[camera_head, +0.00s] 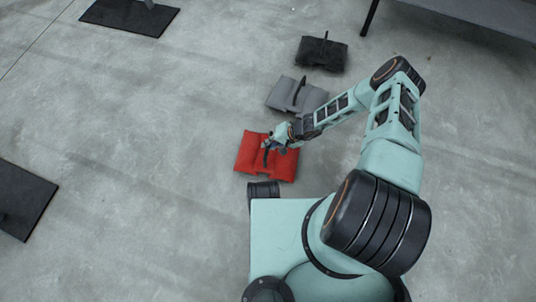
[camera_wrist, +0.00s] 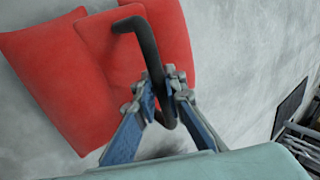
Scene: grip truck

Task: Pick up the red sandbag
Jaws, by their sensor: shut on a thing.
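The red sandbag (camera_head: 258,166) lies on the concrete floor just ahead of my base in the head view. It fills the upper left of the wrist view (camera_wrist: 62,72). Its dark curved handle (camera_wrist: 150,50) stands up from its middle. My gripper (camera_wrist: 163,98) has its two blue-padded fingers on either side of the handle and is shut on it. In the head view my gripper (camera_head: 275,146) is right over the sandbag, partly covering it. The sandbag appears to rest on the floor, though the wrist view does not make this certain.
A grey sandbag (camera_head: 312,99) lies just beyond the red one, and a black sandbag (camera_head: 321,54) lies farther back. Dark plates lie at the left edge (camera_head: 22,200) and top left (camera_head: 128,15). A grey table-like structure (camera_head: 490,15) stands at the top right.

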